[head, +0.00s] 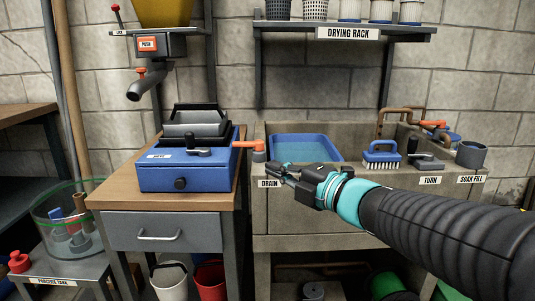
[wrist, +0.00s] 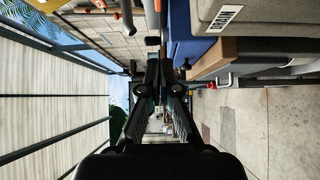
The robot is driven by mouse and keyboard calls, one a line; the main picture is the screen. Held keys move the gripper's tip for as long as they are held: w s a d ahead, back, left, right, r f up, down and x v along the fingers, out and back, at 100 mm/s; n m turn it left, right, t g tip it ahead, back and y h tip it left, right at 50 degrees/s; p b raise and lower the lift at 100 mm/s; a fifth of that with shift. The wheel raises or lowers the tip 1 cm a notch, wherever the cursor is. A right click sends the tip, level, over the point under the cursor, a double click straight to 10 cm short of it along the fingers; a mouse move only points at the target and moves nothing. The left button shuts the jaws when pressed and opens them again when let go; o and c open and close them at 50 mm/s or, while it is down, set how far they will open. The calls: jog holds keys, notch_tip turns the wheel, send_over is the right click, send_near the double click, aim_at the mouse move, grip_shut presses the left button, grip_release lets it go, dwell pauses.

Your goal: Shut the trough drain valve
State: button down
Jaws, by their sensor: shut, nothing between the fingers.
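The trough drain valve (head: 248,145) has an orange lever at the left end of the grey stone trough (head: 350,212), above the DRAIN label (head: 269,183). Its lever points left, toward the blue box on the bench. My gripper (head: 275,170) is shut and empty. In the head view it is just right of and below the lever, in front of the trough's left rim. I see a gap between them but cannot tell the depth. In the wrist view my gripper (wrist: 153,68) points forward with its fingers together. I cannot make out the drain lever clearly there.
A blue box (head: 186,172) stands on the wooden bench (head: 120,197) left of the trough. A blue tray (head: 306,146) and a brush (head: 381,153) are at the trough. Another orange-handled tap (head: 434,125) is at its right end. A spout (head: 147,85) hangs above the bench.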

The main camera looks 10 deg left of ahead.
send_near(236, 146)
jog(key=s+a, duration=0.1)
jog(key=a, duration=0.3)
jog(key=shift+w+a+p, duration=0.15)
jog(key=shift+w+a, duration=0.1)
jog(key=shift+w, duration=0.45)
jog(key=shift+w+a+p, duration=0.1)
jog(key=shift+w+a, duration=0.1)
jog(key=shift+w, duration=0.5)
jog(key=shift+w+a+p, duration=0.15)
jog(key=shift+w+a, duration=0.1)
jog(key=shift+w, duration=0.4)
